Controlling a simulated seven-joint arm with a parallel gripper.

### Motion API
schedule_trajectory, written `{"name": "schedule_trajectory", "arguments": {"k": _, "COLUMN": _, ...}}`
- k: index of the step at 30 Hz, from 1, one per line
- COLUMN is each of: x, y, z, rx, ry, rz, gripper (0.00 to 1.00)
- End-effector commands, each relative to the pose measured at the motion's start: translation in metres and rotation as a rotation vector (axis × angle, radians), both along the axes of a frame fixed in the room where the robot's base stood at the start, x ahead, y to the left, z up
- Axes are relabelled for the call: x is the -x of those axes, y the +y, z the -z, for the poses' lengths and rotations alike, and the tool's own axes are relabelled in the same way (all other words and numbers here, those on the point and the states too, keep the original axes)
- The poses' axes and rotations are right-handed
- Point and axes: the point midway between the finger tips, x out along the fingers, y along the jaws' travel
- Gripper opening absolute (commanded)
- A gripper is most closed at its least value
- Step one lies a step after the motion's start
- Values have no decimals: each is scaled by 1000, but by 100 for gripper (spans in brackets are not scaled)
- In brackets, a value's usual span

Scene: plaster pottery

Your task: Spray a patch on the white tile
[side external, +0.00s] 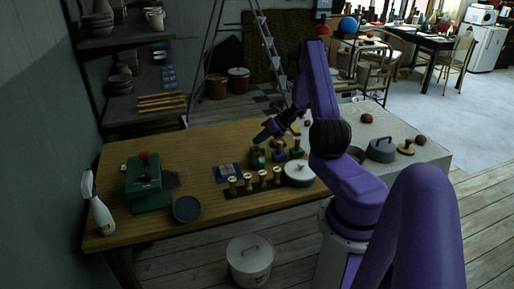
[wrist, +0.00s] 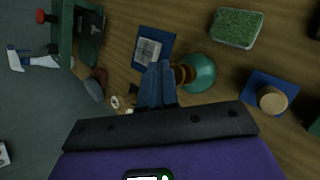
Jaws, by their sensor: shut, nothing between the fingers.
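A white spray bottle (side external: 103,212) with a blue-and-white head stands upright at the table's left end; the wrist view shows it at the far left (wrist: 17,58). A pale square tile (wrist: 148,51) lies on a blue mat (wrist: 139,65), which shows near the table's middle in the side view (side external: 219,178). My gripper (side external: 259,139) is shut and empty, above the table, close to a round green pot (side external: 257,160).
A green press-like device (side external: 146,190) and a dark round dish (side external: 187,209) lie between bottle and mat. Several wooden-topped stamps stand in a dark rack (side external: 235,193), beside a lidded pale pot (side external: 298,176). The table's back left is clear.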

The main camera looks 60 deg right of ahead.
Motion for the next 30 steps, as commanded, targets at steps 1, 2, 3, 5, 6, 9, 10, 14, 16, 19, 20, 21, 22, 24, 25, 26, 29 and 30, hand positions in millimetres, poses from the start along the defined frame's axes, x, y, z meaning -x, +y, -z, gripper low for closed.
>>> {"name": "schedule_trajectory", "arguments": {"k": 1, "x": 0, "y": 0, "z": 0, "rx": 0, "ry": 0, "rz": 0, "gripper": 0}}
{"name": "schedule_trajectory", "arguments": {"k": 2, "x": 0, "y": 0, "z": 0, "rx": 0, "ry": 0, "rz": 0, "gripper": 0}}
{"name": "schedule_trajectory", "arguments": {"k": 3, "x": 0, "y": 0, "z": 0, "rx": 0, "ry": 0, "rz": 0, "gripper": 0}}
{"name": "schedule_trajectory", "arguments": {"k": 5, "x": 0, "y": 0, "z": -2, "rx": 1, "ry": 0, "rz": -1, "gripper": 0}}
{"name": "schedule_trajectory", "arguments": {"k": 6, "x": 0, "y": 0, "z": -4, "rx": 2, "ry": -1, "rz": -1, "gripper": 0}}
{"name": "schedule_trajectory", "arguments": {"k": 9, "x": 0, "y": 0, "z": -12, "rx": 3, "ry": -2, "rz": -2, "gripper": 0}}
{"name": "schedule_trajectory", "arguments": {"k": 10, "x": 0, "y": 0, "z": -15, "rx": 2, "ry": -2, "rz": -2, "gripper": 0}}
{"name": "schedule_trajectory", "arguments": {"k": 14, "x": 0, "y": 0, "z": -26, "rx": 2, "ry": -2, "rz": -2, "gripper": 0}}
{"name": "schedule_trajectory", "arguments": {"k": 16, "x": 0, "y": 0, "z": -32, "rx": 2, "ry": -2, "rz": -2, "gripper": 0}}
{"name": "schedule_trajectory", "arguments": {"k": 19, "x": 0, "y": 0, "z": -40, "rx": 2, "ry": -2, "rz": 0, "gripper": 0}}
{"name": "schedule_trajectory", "arguments": {"k": 20, "x": 0, "y": 0, "z": -43, "rx": 2, "ry": -2, "rz": -1, "gripper": 0}}
{"name": "schedule_trajectory", "arguments": {"k": 21, "x": 0, "y": 0, "z": -47, "rx": 3, "ry": -2, "rz": -2, "gripper": 0}}
{"name": "schedule_trajectory", "arguments": {"k": 22, "x": 0, "y": 0, "z": -49, "rx": 2, "ry": -2, "rz": -2, "gripper": 0}}
{"name": "schedule_trajectory", "arguments": {"k": 24, "x": 0, "y": 0, "z": -54, "rx": 2, "ry": -1, "rz": -1, "gripper": 0}}
{"name": "schedule_trajectory", "arguments": {"k": 25, "x": 0, "y": 0, "z": -56, "rx": 2, "ry": -1, "rz": -1, "gripper": 0}}
{"name": "schedule_trajectory", "arguments": {"k": 26, "x": 0, "y": 0, "z": -57, "rx": 2, "ry": -1, "rz": -1, "gripper": 0}}
{"name": "schedule_trajectory", "arguments": {"k": 29, "x": 0, "y": 0, "z": -60, "rx": 1, "ry": 0, "rz": -1, "gripper": 0}}
{"name": "schedule_trajectory", "arguments": {"k": 30, "x": 0, "y": 0, "z": -60, "rx": 0, "ry": 1, "rz": -1, "gripper": 0}}
